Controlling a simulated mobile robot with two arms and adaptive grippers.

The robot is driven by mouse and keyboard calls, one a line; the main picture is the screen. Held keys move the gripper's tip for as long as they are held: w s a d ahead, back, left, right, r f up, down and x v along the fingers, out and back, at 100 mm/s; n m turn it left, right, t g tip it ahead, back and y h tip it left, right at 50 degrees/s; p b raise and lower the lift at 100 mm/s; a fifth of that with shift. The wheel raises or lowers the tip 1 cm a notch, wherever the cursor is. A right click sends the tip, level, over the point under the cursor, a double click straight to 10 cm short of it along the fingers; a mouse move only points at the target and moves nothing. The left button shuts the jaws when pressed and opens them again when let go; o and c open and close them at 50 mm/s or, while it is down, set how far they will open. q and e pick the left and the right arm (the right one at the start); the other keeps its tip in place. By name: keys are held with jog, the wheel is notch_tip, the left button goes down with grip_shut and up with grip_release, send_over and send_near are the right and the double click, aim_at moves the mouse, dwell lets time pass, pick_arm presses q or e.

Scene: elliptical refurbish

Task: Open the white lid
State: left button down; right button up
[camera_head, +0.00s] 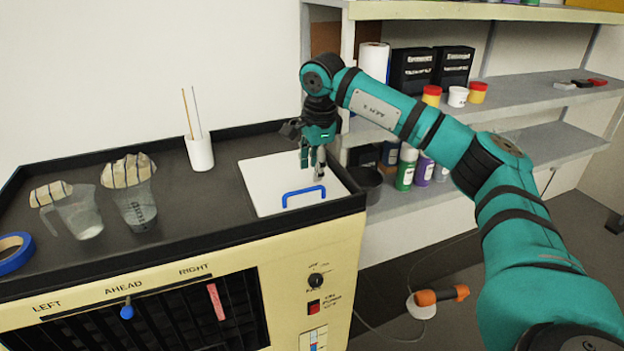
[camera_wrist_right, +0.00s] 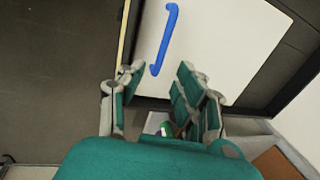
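The white lid (camera_head: 262,184) lies flat and closed in the right end of the dark countertop. Its blue handle (camera_head: 303,191) is a low bar near the lid's front edge. My right gripper (camera_head: 314,168) hangs above the lid, just behind the handle in the head view. In the right wrist view, the gripper (camera_wrist_right: 160,95) has its fingers spread apart with nothing between them. The blue handle (camera_wrist_right: 166,38) lies beyond the fingertips, on the white lid (camera_wrist_right: 215,45). My left gripper is not in view.
A white cup with sticks (camera_head: 199,152), two clear jugs (camera_head: 76,211) (camera_head: 134,205) with striped cloths and blue tape (camera_head: 14,254) stand left on the counter (camera_head: 185,213). Shelves (camera_head: 545,92) with bottles and jars stand right, close to my right arm. An orange tool (camera_head: 440,295) lies low at right.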

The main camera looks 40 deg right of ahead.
aim_at(312, 189)
jog(key=shift+w+d+f+p, duration=0.1)
jog(key=shift+w+f+p, duration=0.1)
jog(key=shift+f, duration=0.7)
jog(key=shift+w+f+p, duration=0.1)
jog(key=shift+w+f, duration=0.05)
jog(key=shift+f, duration=0.75)
jog(key=shift+w+d+f+p, duration=0.1)
jog(key=shift+w+f, duration=0.1)
jog(key=shift+f, duration=0.7)
grip_shut()
